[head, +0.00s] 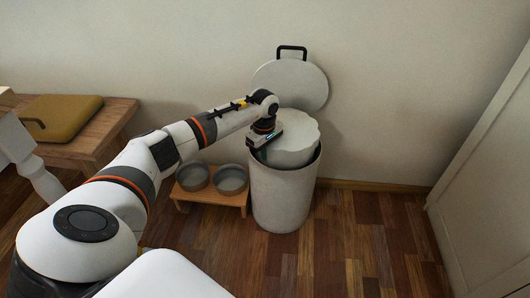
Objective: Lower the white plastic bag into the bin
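A white cylindrical bin (284,200) stands on the floor against the wall. Its round lid (305,80), with a black handle, is raised behind it. The white plastic bag (295,142) is at the bin's mouth, with its scalloped top above the dark rim and its lower part hidden by the bin. My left arm reaches in from the left, and my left gripper (262,141) is at the bag's left side, just above the rim. Its fingers are too small and hidden to show whether they grip the bag. My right gripper is out of view.
A low wooden stand (202,197) with two grey bowls stands left of the bin. A wooden bench (105,130) with a yellow cushion (60,117) is at the left. A white panelled door or cabinet (490,185) is at the right. Floor right of the bin is clear.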

